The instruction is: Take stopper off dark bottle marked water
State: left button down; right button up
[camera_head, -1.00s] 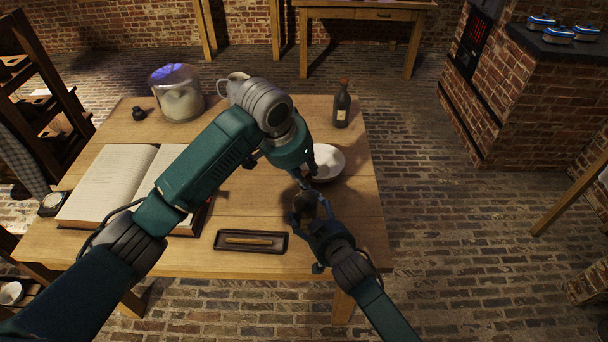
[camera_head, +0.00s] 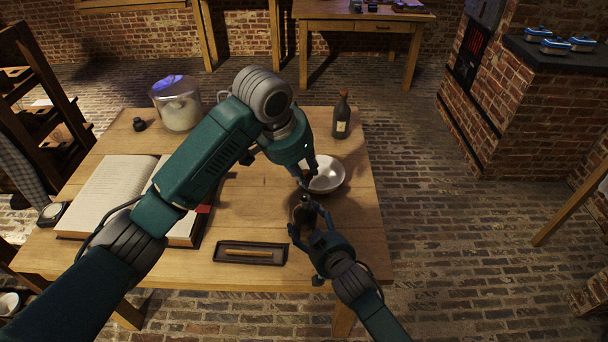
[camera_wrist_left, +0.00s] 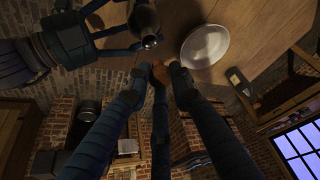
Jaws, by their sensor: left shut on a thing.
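My left gripper (camera_head: 305,178) is shut on a small brown stopper (camera_wrist_left: 158,73), seen between its fingertips in the left wrist view. A dark bottle (camera_head: 304,210) stands within my right gripper (camera_head: 305,228), over the front right of the table; it also shows in the left wrist view (camera_wrist_left: 146,18). Its bare neck points toward my left gripper, with a small gap between mouth and stopper. My right gripper's fingers are around the bottle's body. Its marking cannot be seen.
A white bowl (camera_head: 328,175) sits just behind the grippers. Another dark bottle (camera_head: 341,120) with a label and reddish-brown top stands at the back right. A shallow dark tray (camera_head: 222,258), an open book (camera_head: 115,190) and a glass jar (camera_head: 178,105) are on the table (camera_head: 240,205).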

jog(key=o, duration=1.8)
jog(key=shift+c, duration=0.2)
jog(key=v, duration=1.2)
